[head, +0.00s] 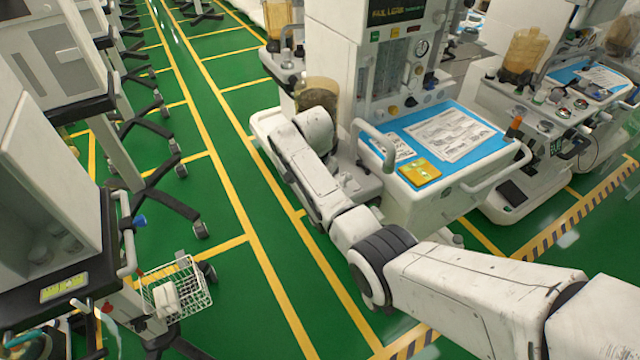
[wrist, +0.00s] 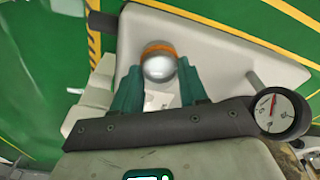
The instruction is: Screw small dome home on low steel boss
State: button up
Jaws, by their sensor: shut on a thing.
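In the wrist view, my gripper (wrist: 159,78) has two dark green fingers on either side of a round, shiny silver dome (wrist: 158,67). The fingers are shut on it. An orange ring (wrist: 157,48) shows along the dome's far edge. The dome is over a pale, raised-edged surface (wrist: 215,62). The low steel boss cannot be made out, and I cannot tell whether the dome touches anything below. In the head view my arm reaches to the left side of the middle cart, and my gripper is hidden there.
The middle cart has a blue work top (head: 415,128) with papers and a yellow pad (head: 420,172). Another cart (head: 545,130) stands to the right. A wire basket (head: 178,292) hangs on the left cart. Green floor (head: 235,205) lies open between the rows.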

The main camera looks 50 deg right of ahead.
jog(key=m, duration=0.3)
jog(key=shift+m, duration=0.3)
jog(key=o, duration=0.7)
jog(key=shift+m, duration=0.3)
jog(key=o, duration=0.5)
jog(key=shift+o, duration=0.2)
notch_tip(320, 180, up, 11)
jog(key=a, duration=0.1)
jog(key=shift+w+a+b, duration=0.15)
jog(key=shift+b, duration=0.25)
jog(key=shift+f, duration=0.1)
